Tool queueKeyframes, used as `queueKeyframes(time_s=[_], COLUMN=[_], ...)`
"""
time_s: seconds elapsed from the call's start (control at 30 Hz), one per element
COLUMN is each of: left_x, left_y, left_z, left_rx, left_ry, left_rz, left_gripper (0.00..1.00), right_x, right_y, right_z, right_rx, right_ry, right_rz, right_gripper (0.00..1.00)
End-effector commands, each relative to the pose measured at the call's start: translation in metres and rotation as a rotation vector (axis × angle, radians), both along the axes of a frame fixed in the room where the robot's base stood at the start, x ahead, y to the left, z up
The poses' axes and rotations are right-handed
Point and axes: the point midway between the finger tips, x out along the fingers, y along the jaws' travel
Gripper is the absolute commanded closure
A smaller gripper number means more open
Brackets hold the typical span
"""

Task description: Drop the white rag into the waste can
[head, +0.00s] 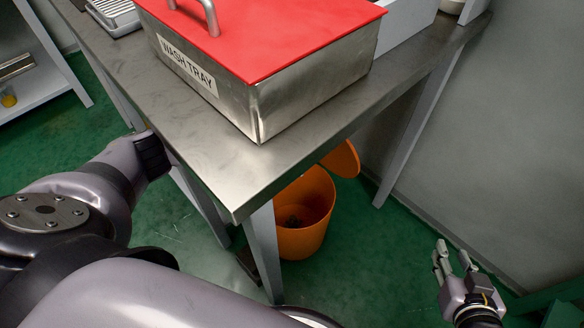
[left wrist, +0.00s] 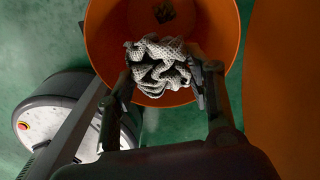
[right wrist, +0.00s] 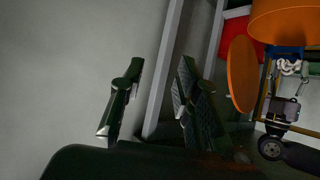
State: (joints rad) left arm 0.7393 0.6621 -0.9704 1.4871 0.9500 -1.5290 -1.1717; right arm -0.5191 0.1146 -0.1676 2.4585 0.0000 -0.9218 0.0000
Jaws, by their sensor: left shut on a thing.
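The orange waste can (head: 303,232) stands on the green floor beneath the table, with its orange lid (head: 342,160) open. In the left wrist view the can's rim and inside (left wrist: 215,25) lie ahead of my left gripper (left wrist: 160,85). That gripper is shut on the crumpled white rag (left wrist: 158,62), which shows against the can's opening. How far the rag is above or inside the rim is hard to tell. The left fingers are hidden in the head view. My right gripper (head: 455,258) is open and empty, right of the can; its spread fingers also show in the right wrist view (right wrist: 155,105).
A steel table (head: 200,135) stands over the can, its corner and leg (head: 264,255) close by. On it sits a wash tray (head: 310,95) with a red lid (head: 270,30). A small dark thing (left wrist: 165,12) lies in the can. A grey wall (head: 470,150) bounds the right side.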

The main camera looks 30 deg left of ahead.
Motion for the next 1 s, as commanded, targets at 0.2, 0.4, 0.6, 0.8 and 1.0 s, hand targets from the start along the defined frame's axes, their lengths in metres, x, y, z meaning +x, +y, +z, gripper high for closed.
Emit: queueKeyframes(time_s=[0.2,0.4,0.6,0.8,1.0], left_x=[0.000,0.000,0.000,0.000,0.000], left_y=[0.000,0.000,0.000,0.000,0.000], left_z=[-0.007,-0.013,-0.019,-0.025,-0.031], left_rx=[0.000,0.000,0.000,0.000,0.000], left_ry=[0.000,0.000,0.000,0.000,0.000], left_rz=[0.000,0.000,0.000,0.000,0.000], left_gripper=[0.60,0.60,0.60,0.60,0.60], right_x=[0.018,0.032,0.040,0.042,0.038], right_y=[0.009,0.016,0.023,0.028,0.031], right_z=[0.023,0.051,0.081,0.112,0.142], right_rx=[0.036,0.075,0.116,0.158,0.199], right_ry=[-0.154,-0.315,-0.478,-0.641,-0.799], right_rz=[0.011,0.021,0.032,0.041,0.050], right_gripper=[0.70,0.70,0.70,0.70,0.70])
